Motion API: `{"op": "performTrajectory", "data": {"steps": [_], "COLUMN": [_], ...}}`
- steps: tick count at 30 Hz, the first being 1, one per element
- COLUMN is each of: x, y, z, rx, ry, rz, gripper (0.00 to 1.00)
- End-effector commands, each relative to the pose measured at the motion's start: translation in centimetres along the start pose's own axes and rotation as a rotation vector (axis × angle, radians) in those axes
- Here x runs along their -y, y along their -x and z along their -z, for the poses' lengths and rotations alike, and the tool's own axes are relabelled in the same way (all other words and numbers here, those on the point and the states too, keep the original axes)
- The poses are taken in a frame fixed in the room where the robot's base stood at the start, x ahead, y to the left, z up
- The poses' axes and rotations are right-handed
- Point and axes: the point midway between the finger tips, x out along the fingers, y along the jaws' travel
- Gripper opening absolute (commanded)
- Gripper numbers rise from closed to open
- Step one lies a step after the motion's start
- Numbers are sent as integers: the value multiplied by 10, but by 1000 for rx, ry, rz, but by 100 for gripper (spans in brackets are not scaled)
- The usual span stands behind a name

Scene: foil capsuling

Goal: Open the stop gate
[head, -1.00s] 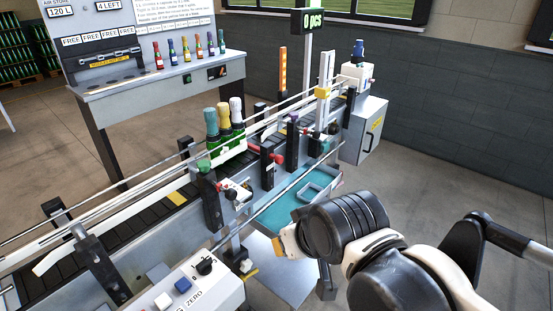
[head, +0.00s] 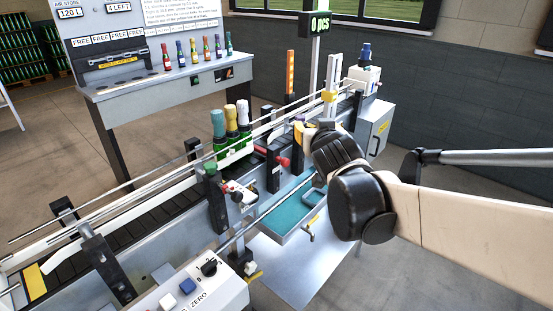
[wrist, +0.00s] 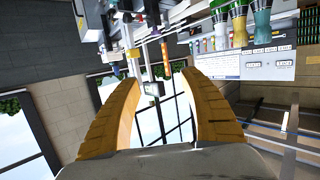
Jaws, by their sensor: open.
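The conveyor (head: 150,222) runs diagonally across the head view. Several dark posts with clamps stand along its near side. I cannot tell for sure which part is the stop gate. Bottles with teal (head: 218,123), yellow (head: 231,118) and white (head: 243,112) tops stand together on the belt. My gripper (head: 300,130) is right of the bottles, above the conveyor's near side, partly hidden by my wrist. In the wrist view its yellow fingers (wrist: 160,82) are spread with nothing between them.
A teal tray (head: 283,222) lies below the near side. A control box with a black dial (head: 209,268) stands at the front. A bench (head: 165,85) with small coloured bottles is behind. A grey cabinet (head: 375,128) stands at the far end. Floor at right is clear.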

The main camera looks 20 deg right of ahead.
Motion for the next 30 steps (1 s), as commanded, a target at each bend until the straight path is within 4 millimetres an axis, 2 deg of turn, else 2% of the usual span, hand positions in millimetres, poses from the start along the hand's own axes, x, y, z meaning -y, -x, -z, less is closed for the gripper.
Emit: {"op": "performTrajectory", "data": {"steps": [1,3,6,8,11,14,17,18,21,24,27,30], "x": [-9,-16,-21,-22,-22,-20,-18,-17,-18,-18,-18,-15], "y": [-24,-51,-85,-102,-128,-149,-163,-167,-171,-170,-169,-171], "z": [18,38,55,56,42,7,-45,-68,-124,-168,-193,-202], "rx": [-78,-191,-328,-391,-464,-487,-461,-439,-370,-304,-262,-246], "ry": [-6,-11,-5,3,26,51,73,80,88,90,88,87], "rz": [-3,18,81,135,248,383,524,577,687,762,803,818], "gripper": [52,52,52,52,52,52,52,52,52,52,52,52]}}
